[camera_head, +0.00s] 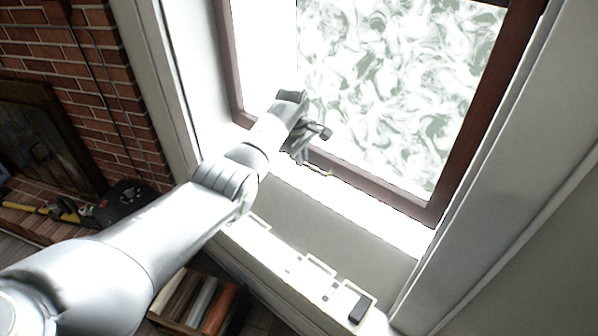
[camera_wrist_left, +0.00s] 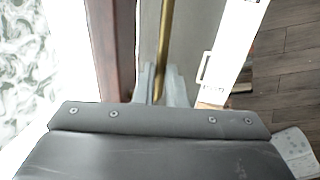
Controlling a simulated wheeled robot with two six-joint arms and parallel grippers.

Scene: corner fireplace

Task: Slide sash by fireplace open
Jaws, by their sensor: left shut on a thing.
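The window sash by the fireplace has a reddish-brown frame (camera_head: 385,194) around swirled, frosted-looking glass (camera_head: 390,90). A thin brass handle (camera_head: 318,170) runs along its bottom rail. My left gripper (camera_head: 302,158) reaches in from the left to the lower left part of the sash. In the left wrist view, the gripper's two grey fingers (camera_wrist_left: 165,85) are shut on the brass handle (camera_wrist_left: 166,35), which passes between them beside the brown frame (camera_wrist_left: 125,45). My wrist hides part of the bottom rail. My right gripper is not in view.
A brick fireplace (camera_head: 100,80) is at the left. Below the window is a white ledge (camera_head: 290,262) with a small dark block (camera_head: 359,309) at its right end. A crate of logs (camera_head: 195,300) stands on the floor beneath. White window trim (camera_head: 490,140) is at the right.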

